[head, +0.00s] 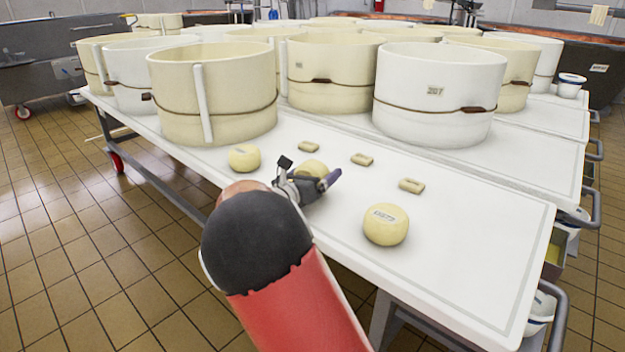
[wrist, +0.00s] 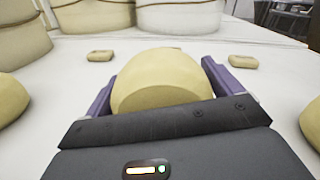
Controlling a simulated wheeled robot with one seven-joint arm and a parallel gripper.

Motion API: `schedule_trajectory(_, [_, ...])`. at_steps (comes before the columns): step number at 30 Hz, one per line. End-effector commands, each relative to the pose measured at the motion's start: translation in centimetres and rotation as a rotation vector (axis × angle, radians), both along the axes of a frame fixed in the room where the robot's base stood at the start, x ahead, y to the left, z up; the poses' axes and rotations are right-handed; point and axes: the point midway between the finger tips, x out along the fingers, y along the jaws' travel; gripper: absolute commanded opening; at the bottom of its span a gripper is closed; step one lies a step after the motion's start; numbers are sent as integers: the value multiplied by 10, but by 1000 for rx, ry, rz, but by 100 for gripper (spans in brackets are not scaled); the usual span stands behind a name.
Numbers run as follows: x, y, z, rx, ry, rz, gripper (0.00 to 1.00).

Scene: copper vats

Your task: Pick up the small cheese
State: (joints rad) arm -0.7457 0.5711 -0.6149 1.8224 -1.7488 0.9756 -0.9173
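Three small round pale-yellow cheeses are on the white table: a left one (head: 244,157), a middle one (head: 313,167) and a right one (head: 385,224) with a dark printed label. My gripper (head: 308,172) is at the middle cheese, low over the table. In the wrist view the middle cheese (wrist: 160,82) sits between my two purple fingers (wrist: 160,88), one on each side. The fingers look spread around it; firm contact is not visible. The cheese appears to rest on the table. Its near lower part is hidden by my gripper.
Three small flat blocks (head: 308,146), (head: 362,159), (head: 411,186) lie behind the round cheeses. Large round moulds, one cream (head: 235,75) and one white (head: 430,120), stand behind them. The table (head: 470,265) is clear at its right front.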

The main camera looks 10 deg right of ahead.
Motion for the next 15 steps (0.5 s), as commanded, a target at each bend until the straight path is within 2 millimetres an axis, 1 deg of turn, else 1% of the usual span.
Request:
schedule_trajectory(1, [0, 0, 0, 0, 0, 0, 84])
schedule_trajectory(9, [0, 0, 0, 0, 0, 0, 49])
schedule_trajectory(10, [0, 0, 1, 0, -1, 0, 48])
schedule_trajectory(11, [0, 0, 1, 0, -1, 0, 43])
schedule_trajectory(15, [0, 0, 1, 0, -1, 0, 42])
